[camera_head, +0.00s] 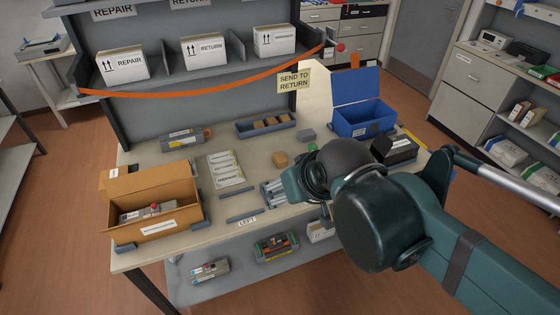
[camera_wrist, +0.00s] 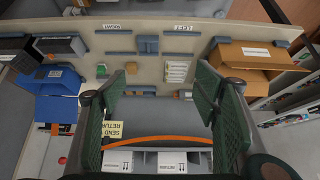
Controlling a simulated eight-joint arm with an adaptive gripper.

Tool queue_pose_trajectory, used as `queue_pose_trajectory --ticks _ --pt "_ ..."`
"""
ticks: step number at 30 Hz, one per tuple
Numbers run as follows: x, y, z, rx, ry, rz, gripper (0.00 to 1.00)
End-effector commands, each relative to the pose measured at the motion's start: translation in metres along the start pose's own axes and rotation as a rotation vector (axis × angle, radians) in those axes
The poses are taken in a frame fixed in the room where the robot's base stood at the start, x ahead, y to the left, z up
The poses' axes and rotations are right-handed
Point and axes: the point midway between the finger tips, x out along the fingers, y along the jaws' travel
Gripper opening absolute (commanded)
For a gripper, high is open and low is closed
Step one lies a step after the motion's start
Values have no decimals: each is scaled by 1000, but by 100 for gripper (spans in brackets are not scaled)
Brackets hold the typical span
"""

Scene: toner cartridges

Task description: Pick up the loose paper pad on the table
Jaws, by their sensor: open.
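A small tan block, which looks like the loose paper pad (camera_head: 280,159), lies on the table (camera_head: 200,150) in the head view. It stands between the labelled cards and a small green item. In the wrist view, the pad (camera_wrist: 131,68) appears small, near the left finger's tip. My gripper (camera_wrist: 160,78) is open and empty, its green pads wide apart, high above the table. In the head view my arm hides most of the gripper. A grey-blue tray (camera_head: 284,129) behind the loose pad holds similar brown blocks.
An open cardboard box (camera_head: 170,215) stands at the left and an open blue bin (camera_head: 363,120) at the back right. Labelled cards (camera_head: 226,170) lie mid-table. An orange strip (camera_head: 210,93) hangs across the shelf of white boxes. A dark block (camera_head: 395,149) lies at the right.

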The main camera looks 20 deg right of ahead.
Motion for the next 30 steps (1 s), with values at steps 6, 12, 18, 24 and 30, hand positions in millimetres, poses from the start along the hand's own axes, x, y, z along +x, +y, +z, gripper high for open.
queue_pose_trajectory --ticks 6,12,18,24,30 --pt "2 2 -8 -28 -10 5 61" --pt "7 5 -25 -101 -36 16 61" --pt "17 11 -49 -204 -75 31 61" --pt "30 18 -73 -311 -116 43 61" --pt "46 24 -97 -415 -159 51 61"
